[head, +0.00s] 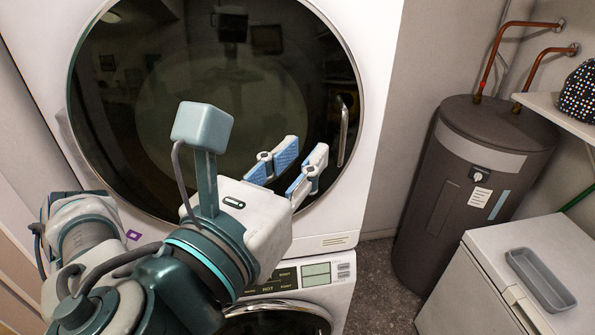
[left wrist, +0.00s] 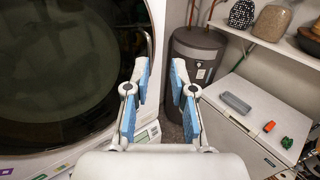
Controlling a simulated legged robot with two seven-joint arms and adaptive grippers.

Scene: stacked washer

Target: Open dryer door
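The dryer door (head: 150,90) is a large round dark glass pane in a metal rim on the upper white machine, and it looks shut. Its upright handle (head: 343,132) is on the right of the door. My left gripper (head: 306,146) is open and empty, in front of the door's lower right, a little left of and below the handle. In the left wrist view the handle (left wrist: 149,45) shows just past the left fingertip, not between the fingers (left wrist: 160,72). Whether that fingertip touches it I cannot tell. My right gripper is not in view.
The washer (head: 340,292) with its control panel stands below the dryer. A dark water heater (head: 465,190) with copper pipes stands to the right. A white chest (head: 500,270) with a grey tray (head: 540,280) is at the lower right. A shelf (left wrist: 270,42) holds several vases.

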